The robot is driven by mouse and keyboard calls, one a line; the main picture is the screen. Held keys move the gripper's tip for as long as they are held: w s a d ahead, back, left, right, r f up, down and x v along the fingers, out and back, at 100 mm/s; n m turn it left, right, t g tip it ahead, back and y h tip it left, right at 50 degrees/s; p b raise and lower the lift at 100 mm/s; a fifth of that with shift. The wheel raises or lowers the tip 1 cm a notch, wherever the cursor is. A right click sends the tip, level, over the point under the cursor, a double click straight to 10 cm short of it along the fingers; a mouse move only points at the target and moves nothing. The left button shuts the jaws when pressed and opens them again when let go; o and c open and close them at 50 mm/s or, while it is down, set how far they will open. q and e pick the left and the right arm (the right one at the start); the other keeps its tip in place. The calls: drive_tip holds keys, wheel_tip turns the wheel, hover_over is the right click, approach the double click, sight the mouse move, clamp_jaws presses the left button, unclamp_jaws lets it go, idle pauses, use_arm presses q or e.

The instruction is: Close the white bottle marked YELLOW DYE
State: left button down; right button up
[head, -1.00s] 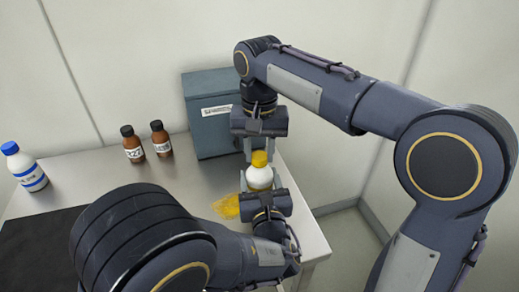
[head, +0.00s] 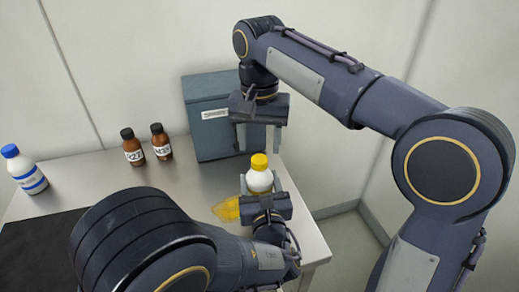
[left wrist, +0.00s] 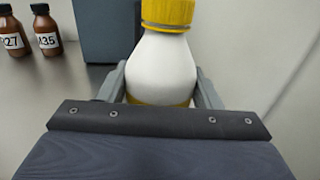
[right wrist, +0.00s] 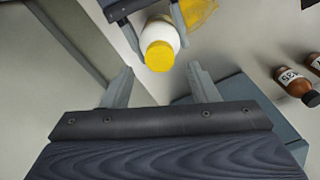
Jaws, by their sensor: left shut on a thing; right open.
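The white bottle (head: 259,181) with a yellow cap (head: 259,161) stands upright near the right end of the table. The cap sits on its neck; whether it is screwed tight I cannot tell. My left gripper (head: 257,186) is shut around the bottle's body, and the left wrist view shows the bottle (left wrist: 162,68) between its fingers. Any marking on the bottle is hidden. My right gripper (head: 259,138) is open and empty above the cap. In the right wrist view the cap (right wrist: 159,56) lies beyond the open fingertips, apart from them.
A yellow spill or patch (head: 226,210) lies beside the bottle. A grey-blue box (head: 208,142) stands behind it. Two brown bottles (head: 132,150) (head: 161,143) and a blue-capped white bottle (head: 27,172) stand to the left. A dark mat (head: 38,240) covers the front left.

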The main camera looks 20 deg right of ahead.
sight(260, 159)
drive_tip(key=shift+r, duration=0.4)
drive_tip(key=shift+c, duration=0.3)
drive_tip(key=n, duration=0.2)
drive_tip(key=r+n, duration=0.1)
drive_tip(key=n, duration=0.3)
drive_tip(key=shift+r, duration=0.25)
drive_tip(key=n, duration=0.2)
drive_tip(key=r+n, duration=0.1)
drive_tip(key=n, duration=0.3)
drive_tip(key=r+n, duration=0.1)
drive_tip(key=n, duration=0.1)
drive_tip(key=shift+f, duration=0.1)
drive_tip(key=shift+f, duration=3.95)
drive_tip(key=shift+c, duration=0.2)
